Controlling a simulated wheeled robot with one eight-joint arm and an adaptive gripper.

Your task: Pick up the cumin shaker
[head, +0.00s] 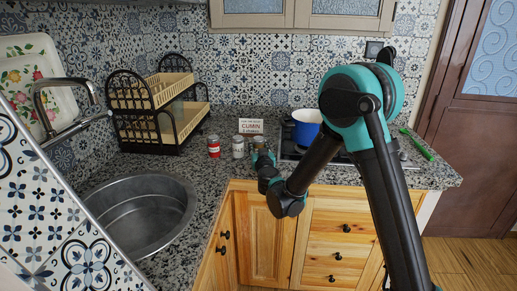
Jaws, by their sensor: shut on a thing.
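Three small shakers stand in a row on the granite counter in the head view: a red one (213,147), a pale grey-white one (238,147) and a third with a greyish top (258,142). A white card (251,126) reading "CUMIN" stands behind the two on the right. My gripper (261,154) reaches the third shaker from the front and is shut on it. My gripper hides most of that shaker's body, so I cannot read any label on it. I cannot tell whether its base touches the counter.
A dish rack (160,107) stands left of the shakers, with a round metal sink (140,213) in front. A blue pot (306,127) sits on the hob (290,152) to the right. A green object (417,143) lies at the counter's far right.

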